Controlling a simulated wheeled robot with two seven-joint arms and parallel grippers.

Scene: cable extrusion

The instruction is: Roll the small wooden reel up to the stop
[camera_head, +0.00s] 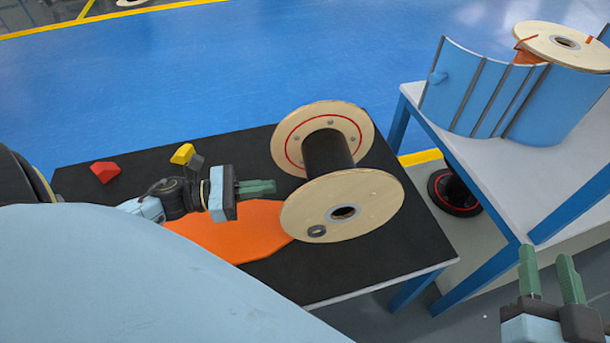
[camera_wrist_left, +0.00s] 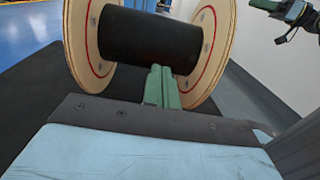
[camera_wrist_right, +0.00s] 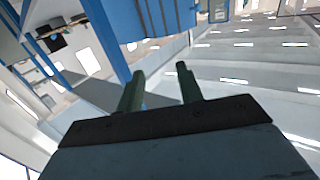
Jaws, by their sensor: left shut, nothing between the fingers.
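The small wooden reel (camera_head: 342,205) stands on its flange rims on the black table, with pale wooden flanges and a black-wound drum (camera_head: 327,153). My left gripper (camera_head: 274,187) is shut and empty, just left of the reel. In the left wrist view its fingertips (camera_wrist_left: 160,70) point at the drum (camera_wrist_left: 150,40) between the two flanges; I cannot tell whether they touch it. A red wedge (camera_head: 105,171) and a yellow wedge (camera_head: 182,154) are at the table's left; I cannot tell whether either is the stop. My right gripper (camera_head: 548,260) is open and empty, off the table at the lower right.
An orange flat patch (camera_head: 240,235) lies on the black table (camera_head: 370,258), partly under my left arm. A grey-topped, blue-legged table (camera_head: 560,185) at the right carries a blue curved-panel holder (camera_head: 480,90) and another wooden reel (camera_head: 565,43). Blue floor lies behind.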

